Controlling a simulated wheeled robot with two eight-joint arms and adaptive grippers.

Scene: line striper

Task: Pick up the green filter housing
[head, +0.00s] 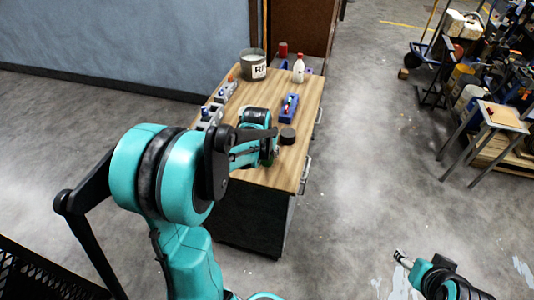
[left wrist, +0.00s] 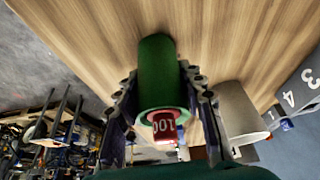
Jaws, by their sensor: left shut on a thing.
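The green filter housing (left wrist: 157,70) is a green cylinder with a red end piece (left wrist: 164,124) marked with digits. In the left wrist view it lies between the two fingers of my left gripper (left wrist: 163,97), which is shut on it. The wood top is close behind it; I cannot tell whether they touch. In the head view my left gripper (head: 268,142) is over the near part of the workbench, and my arm mostly hides the housing. My right gripper (head: 401,257) is at the lower right, over the floor, away from the bench; its finger gap is too small to judge.
The workbench (head: 300,110) holds a dark round object (head: 288,136) beside my left gripper, a blue tray (head: 289,107), a white bottle (head: 298,70) and a grey bucket (head: 253,64). A pale cylinder (left wrist: 240,108) stands right of the housing. A small table (head: 500,115) is far right.

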